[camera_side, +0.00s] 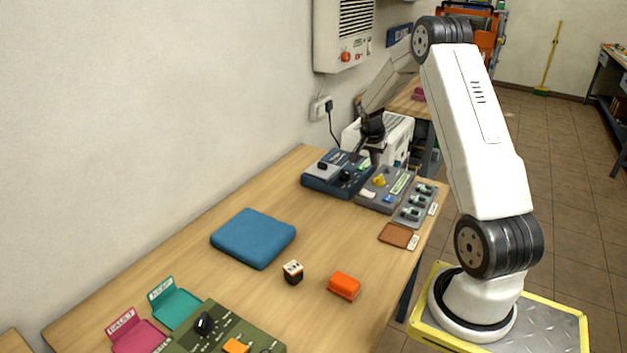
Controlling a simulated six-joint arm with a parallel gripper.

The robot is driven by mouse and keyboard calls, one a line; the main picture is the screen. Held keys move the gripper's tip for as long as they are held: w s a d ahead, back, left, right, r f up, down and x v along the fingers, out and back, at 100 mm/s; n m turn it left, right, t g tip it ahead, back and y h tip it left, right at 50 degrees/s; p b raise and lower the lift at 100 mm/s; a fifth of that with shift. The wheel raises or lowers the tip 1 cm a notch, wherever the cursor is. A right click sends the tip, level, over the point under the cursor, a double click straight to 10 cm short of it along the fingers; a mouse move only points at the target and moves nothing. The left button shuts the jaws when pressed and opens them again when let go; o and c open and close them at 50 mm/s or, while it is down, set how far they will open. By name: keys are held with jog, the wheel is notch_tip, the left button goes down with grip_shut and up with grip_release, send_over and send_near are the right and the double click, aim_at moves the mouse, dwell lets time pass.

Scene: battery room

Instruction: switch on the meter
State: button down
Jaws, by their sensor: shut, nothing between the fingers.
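Several control units lie on the wooden table, and I cannot tell for sure which is the meter. A dark blue unit (318,182) with black knobs and a light panel is at the far end. An olive unit (205,340) with a black knob and an orange part is at the near edge, cut off by the frame. My gripper (358,156) is small in view, shut and empty, above the right part of the dark blue unit. I cannot tell whether it touches it.
A grey tray (424,204) of small dark and green items is at the right edge, with a brown pad (396,235) nearby. A blue cushion (253,238), a small black-and-white block (292,272) and an orange block (344,286) lie mid-table. Pink and teal holders (176,308) stand near left.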

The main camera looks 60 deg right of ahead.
jog(key=shift+v, duration=0.8)
jog(key=shift+s, duration=0.2)
jog(key=w+a+r+n+t+y, duration=0.15)
jog(key=a+n, duration=0.25)
jog(key=a, duration=0.7)
jog(key=w+a+r+n+t, duration=0.1)
jog(key=w+a+n, duration=0.3)
jog(key=a, duration=0.7)
jog(key=s+a+n+y, duration=0.1)
jog(key=s+a+n, duration=0.4)
jog(key=a, duration=0.4)
jog(key=s+a+n+y, duration=0.1)
jog(key=s+a+n, duration=0.4)
jog(key=a, duration=0.4)
jog(key=shift+s+a+t, duration=0.35)
jog(key=shift+s+a, duration=0.05)
jog(key=shift+s, duration=0.05)
jog(key=shift+f, duration=0.1)
